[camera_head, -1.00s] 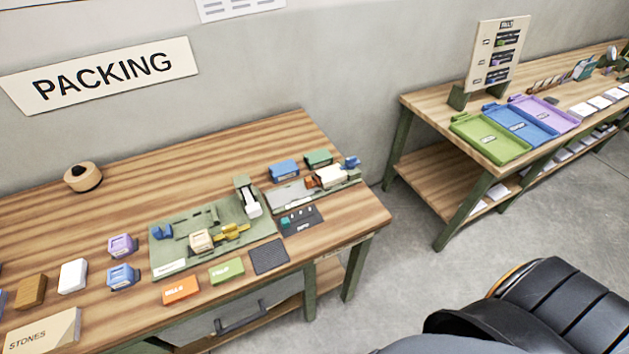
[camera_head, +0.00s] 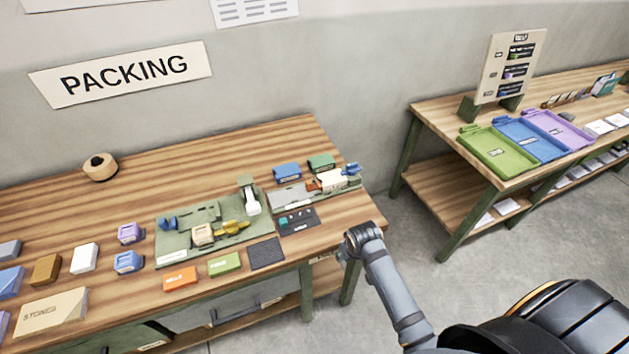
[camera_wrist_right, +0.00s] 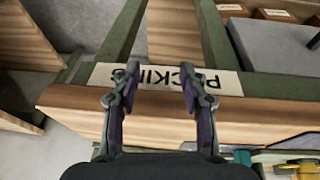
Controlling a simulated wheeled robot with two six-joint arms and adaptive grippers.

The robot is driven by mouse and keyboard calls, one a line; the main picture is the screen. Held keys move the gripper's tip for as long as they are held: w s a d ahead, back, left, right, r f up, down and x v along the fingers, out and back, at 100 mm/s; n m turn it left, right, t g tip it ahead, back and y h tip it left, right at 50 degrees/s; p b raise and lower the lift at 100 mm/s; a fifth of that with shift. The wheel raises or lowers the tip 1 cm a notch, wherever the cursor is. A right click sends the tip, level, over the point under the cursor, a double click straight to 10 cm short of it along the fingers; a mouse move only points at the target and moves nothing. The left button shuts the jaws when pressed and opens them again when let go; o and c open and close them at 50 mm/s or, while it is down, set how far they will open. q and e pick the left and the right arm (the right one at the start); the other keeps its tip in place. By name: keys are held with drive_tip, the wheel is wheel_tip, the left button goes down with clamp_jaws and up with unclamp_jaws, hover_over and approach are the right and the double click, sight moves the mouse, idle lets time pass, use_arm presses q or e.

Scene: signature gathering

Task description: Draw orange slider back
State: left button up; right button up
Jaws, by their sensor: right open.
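A small orange part (camera_head: 313,185), which looks like the slider, sits beside a white block (camera_head: 332,181) on the grey-green fixture (camera_head: 290,199) at the right end of the packing table. It is too small to tell its exact shape. My right gripper (camera_head: 347,243) is off the table's right front corner, to the right of and nearer than the fixture. In the right wrist view its two fingers (camera_wrist_right: 160,95) are apart with nothing gripped, and the table's edge with a PACKING label lies behind them. My left gripper is not in view.
A larger green fixture (camera_head: 175,246) with a yellow part (camera_head: 231,228) stands left of the slider's fixture. A dark card (camera_head: 298,221), a black pad (camera_head: 266,253), and green and orange blocks (camera_head: 180,278) lie along the front. A second table with trays (camera_head: 497,152) stands right.

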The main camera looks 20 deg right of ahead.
wheel_tip(320, 180, up, 9)
drive_tip(key=w, duration=0.1)
drive_tip(key=y, duration=0.1)
approach(309, 182)
drive_tip(key=shift+t, duration=0.4)
drive_tip(key=x, duration=0.3)
drive_tip(key=p+x, duration=0.1)
drive_tip(key=x, duration=0.4)
drive_tip(key=shift+s+f+p, duration=0.2)
drive_tip(key=shift+f+p, duration=0.2)
clamp_jaws()
